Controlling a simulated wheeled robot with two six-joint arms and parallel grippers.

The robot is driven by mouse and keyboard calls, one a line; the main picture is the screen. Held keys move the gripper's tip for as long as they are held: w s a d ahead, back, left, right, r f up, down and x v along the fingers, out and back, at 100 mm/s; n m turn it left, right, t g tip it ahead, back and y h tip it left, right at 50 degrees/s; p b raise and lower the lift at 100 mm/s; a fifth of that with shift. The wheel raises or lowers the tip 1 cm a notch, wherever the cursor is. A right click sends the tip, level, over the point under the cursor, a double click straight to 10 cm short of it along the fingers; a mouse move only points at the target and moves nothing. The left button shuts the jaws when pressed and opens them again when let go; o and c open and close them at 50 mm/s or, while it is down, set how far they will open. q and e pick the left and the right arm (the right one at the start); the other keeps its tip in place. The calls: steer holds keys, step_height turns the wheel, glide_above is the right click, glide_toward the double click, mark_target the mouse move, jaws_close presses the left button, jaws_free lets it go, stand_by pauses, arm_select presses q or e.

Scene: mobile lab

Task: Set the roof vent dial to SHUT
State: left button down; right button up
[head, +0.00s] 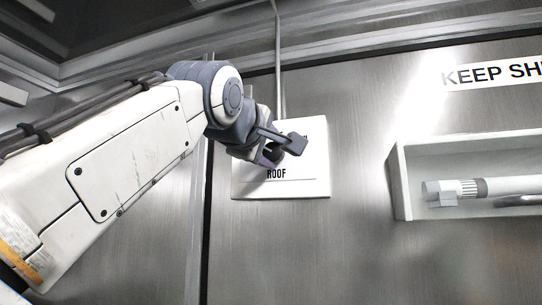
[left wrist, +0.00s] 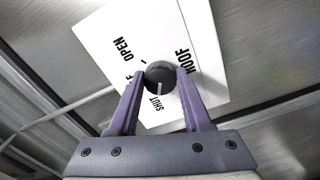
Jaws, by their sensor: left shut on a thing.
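The roof vent dial (left wrist: 159,72) is a dark round knob on a white panel, with a white pointer line on its face. In the left wrist view the pointer is directed toward the word SHUT, or very near it. OPEN is at the upper left, and another word is partly hidden by a finger. The white panel (head: 316,178) is marked ROOF and is fixed to the metal wall in the head view. My left gripper (left wrist: 160,78) is shut on the dial, one finger on each side. In the head view my left gripper (head: 283,150) hides the dial. My right gripper is out of view.
A thin conduit (head: 278,60) runs up the wall above the panel. To the right, an open white wall box (head: 402,180) holds a white cylindrical tool (head: 500,187). A KEEP SH... sign (head: 495,73) is above it. The wall below the panel is clear.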

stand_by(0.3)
arm_select(q)
steer(key=shift+c, duration=1.7)
jaws_free()
steer(key=shift+s, duration=0.1)
steer(key=shift+s+a, duration=0.15)
steer(key=shift+s, duration=0.15)
steer(key=b+v, duration=0.3)
steer(key=v, duration=0.6)
steer(key=shift+s, duration=0.25)
